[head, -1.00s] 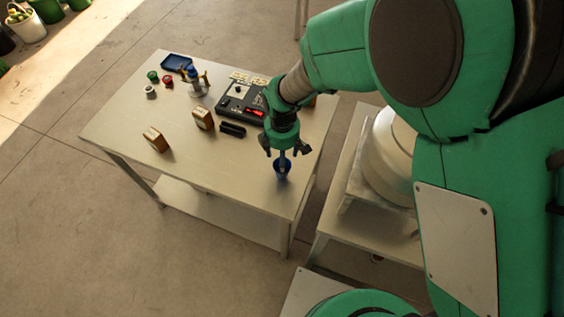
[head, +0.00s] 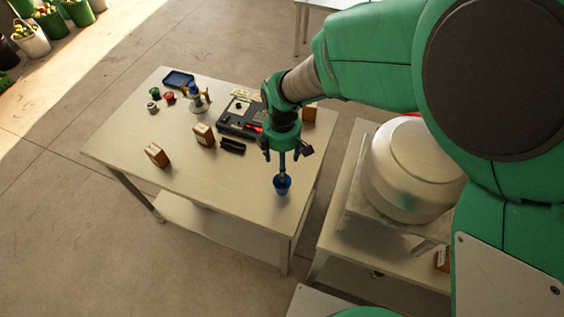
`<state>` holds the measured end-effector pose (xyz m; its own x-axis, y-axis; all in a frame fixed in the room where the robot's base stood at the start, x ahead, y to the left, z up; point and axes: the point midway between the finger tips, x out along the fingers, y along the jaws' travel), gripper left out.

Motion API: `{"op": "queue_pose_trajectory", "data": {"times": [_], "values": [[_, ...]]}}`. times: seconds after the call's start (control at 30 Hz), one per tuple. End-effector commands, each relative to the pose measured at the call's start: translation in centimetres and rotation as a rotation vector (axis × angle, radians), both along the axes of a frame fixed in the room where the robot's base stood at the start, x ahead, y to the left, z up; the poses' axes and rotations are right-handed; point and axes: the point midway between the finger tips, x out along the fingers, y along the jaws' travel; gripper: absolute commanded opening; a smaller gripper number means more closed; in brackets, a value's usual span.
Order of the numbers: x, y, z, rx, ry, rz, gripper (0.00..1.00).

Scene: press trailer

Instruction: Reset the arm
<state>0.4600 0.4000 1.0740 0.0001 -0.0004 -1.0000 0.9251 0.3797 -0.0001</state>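My gripper (head: 283,166) points down above the right front part of the table (head: 215,208). A small blue cup (head: 282,186) stands on the table right below it. A narrow grey upright shape runs from the middle of my gripper down to the cup's mouth. I cannot tell whether it is closed fingers or a thin tool standing in the cup. The picture is too small to show whether the fingers are open or shut.
A black device (head: 240,118), brown boxes (head: 204,134) (head: 157,155), a black item (head: 232,146), a blue tray (head: 179,79) and a bottle stand (head: 195,98) are on the table. A large pale round vessel (head: 412,168) stands to the right.

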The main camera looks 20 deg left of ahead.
Motion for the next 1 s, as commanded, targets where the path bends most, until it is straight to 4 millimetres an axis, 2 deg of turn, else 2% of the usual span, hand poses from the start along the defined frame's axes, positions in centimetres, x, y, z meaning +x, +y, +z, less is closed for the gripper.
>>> {"op": "queue_pose_trajectory", "data": {"times": [0.47,0.63,0.77,0.87,1.0], "values": [[0.0,0.0,0.0,0.0,-0.001,-0.001,0.67],[0.9,-0.4,1.2,0.014,-0.023,-0.033,0.67],[2.7,-1.5,3.7,0.041,-0.068,-0.099,0.67],[4.5,-3.0,6.6,0.072,-0.12,-0.18,0.67],[7.0,-6.1,11.8,0.131,-0.211,-0.326,0.67]]}}
